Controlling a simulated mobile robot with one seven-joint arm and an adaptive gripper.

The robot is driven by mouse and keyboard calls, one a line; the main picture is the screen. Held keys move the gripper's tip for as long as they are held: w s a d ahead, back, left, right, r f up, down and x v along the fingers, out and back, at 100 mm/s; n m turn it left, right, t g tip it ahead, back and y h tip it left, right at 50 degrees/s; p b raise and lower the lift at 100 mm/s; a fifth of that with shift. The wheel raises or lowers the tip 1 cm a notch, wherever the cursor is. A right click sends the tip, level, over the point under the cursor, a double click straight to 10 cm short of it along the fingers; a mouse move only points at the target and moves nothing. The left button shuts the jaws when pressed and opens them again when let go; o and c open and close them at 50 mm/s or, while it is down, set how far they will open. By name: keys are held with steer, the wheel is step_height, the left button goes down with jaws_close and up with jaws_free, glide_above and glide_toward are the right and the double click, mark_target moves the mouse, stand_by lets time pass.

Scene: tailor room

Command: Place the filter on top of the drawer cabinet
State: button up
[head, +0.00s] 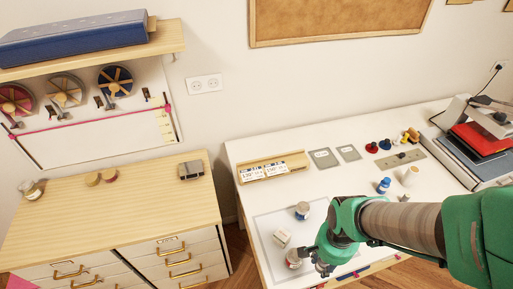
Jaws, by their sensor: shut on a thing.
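The drawer cabinet (135,211) stands at the left, with a light wood top and white drawers with brass handles. My gripper (306,261) is low over the front of the white worktable, right of the cabinet. The fingers are partly hidden by the wrist, and I cannot tell whether the cylinder touches the table.
A shelf (100,52) hangs above.

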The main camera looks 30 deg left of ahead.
steer(key=w+a+r+n+p, duration=0.1)
steer(key=w+a, duration=0.2)
steer(key=a, duration=0.8)
steer(key=w+a+r+n, duration=0.1)
steer(key=w+a, duration=0.2)
steer(key=a, duration=0.8)
steer(key=w+a+r+n+p, duration=0.1)
steer(key=w+a, duration=0.1)
steer(key=a, duration=0.8)
steer(key=s+a+f+n, duration=0.1)
steer(key=s+a, duration=0.2)
steer(key=a, duration=0.6)
steer(key=s+a+f+n+p, duration=0.1)
steer(key=s+a+f, duration=0.15)
steer(key=a, duration=0.65)
steer(key=s+a+f+n, duration=0.1)
steer(key=s+a, duration=0.2)
steer(key=a, duration=0.6)
steer(key=f, duration=0.5)
steer(key=shift+s+d+f, duration=0.1)
steer(key=shift+d+f, duration=0.1)
steer(key=shift+d, duration=0.2)
steer(key=shift+f, duration=0.4)
glide_above(166, 185)
steer(key=shift+f, duration=0.7)
